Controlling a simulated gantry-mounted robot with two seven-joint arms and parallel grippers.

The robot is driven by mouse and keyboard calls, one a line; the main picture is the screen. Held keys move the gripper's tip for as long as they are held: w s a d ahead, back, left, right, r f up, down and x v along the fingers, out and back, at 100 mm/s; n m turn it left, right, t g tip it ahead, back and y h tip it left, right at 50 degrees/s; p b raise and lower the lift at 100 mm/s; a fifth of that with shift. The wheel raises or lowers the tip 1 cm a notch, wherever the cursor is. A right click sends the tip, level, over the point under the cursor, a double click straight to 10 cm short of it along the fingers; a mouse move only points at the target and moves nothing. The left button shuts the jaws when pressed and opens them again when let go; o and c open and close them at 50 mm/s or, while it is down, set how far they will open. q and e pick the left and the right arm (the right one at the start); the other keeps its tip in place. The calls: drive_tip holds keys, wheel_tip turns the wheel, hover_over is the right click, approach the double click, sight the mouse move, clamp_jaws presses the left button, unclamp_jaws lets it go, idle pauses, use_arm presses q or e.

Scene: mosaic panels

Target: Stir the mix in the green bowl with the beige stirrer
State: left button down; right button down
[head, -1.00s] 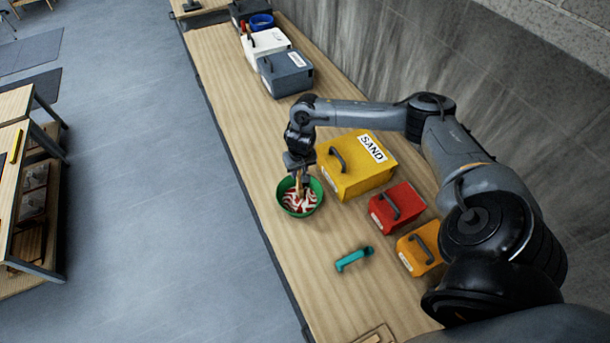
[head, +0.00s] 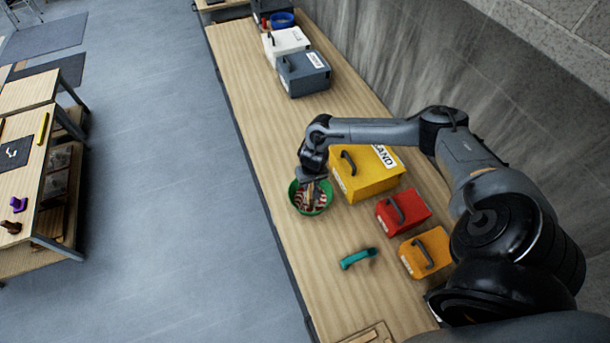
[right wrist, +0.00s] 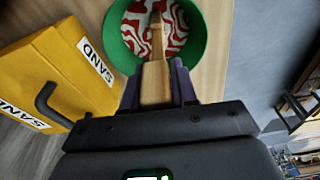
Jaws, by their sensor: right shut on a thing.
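The green bowl (head: 296,204) stands on the wooden bench and holds a red and white swirled mix (right wrist: 182,28). My right gripper (head: 311,184) is over the bowl and shut on the beige stirrer (right wrist: 155,72). In the right wrist view the stirrer points away from the dark fingers (right wrist: 157,88) into the bowl (right wrist: 115,38), its tip over or in the mix. I cannot tell how deep the tip sits. My left gripper is not in view.
A yellow SAND box (head: 362,182) stands close right of the bowl, with red (head: 412,205) and orange (head: 432,248) boxes nearer. A teal handled tool (head: 358,258) lies in front. Grey (head: 305,78) and white (head: 285,45) boxes stand farther back. Bench between is clear.

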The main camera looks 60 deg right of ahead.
drive_tip(key=shift+w+d+f+p, duration=0.15)
drive_tip(key=shift+w+d, duration=0.05)
drive_tip(key=shift+d, duration=0.25)
drive_tip(key=shift+w+d+f+p, duration=0.1)
drive_tip(key=shift+w+d+p, duration=0.1)
drive_tip(key=shift+d, duration=0.25)
drive_tip(key=shift+f, duration=0.15)
idle(0.8)
drive_tip(key=shift+f, duration=0.2)
idle(0.5)
drive_tip(key=shift+d+r+p, duration=0.1)
drive_tip(key=shift+p, duration=0.3)
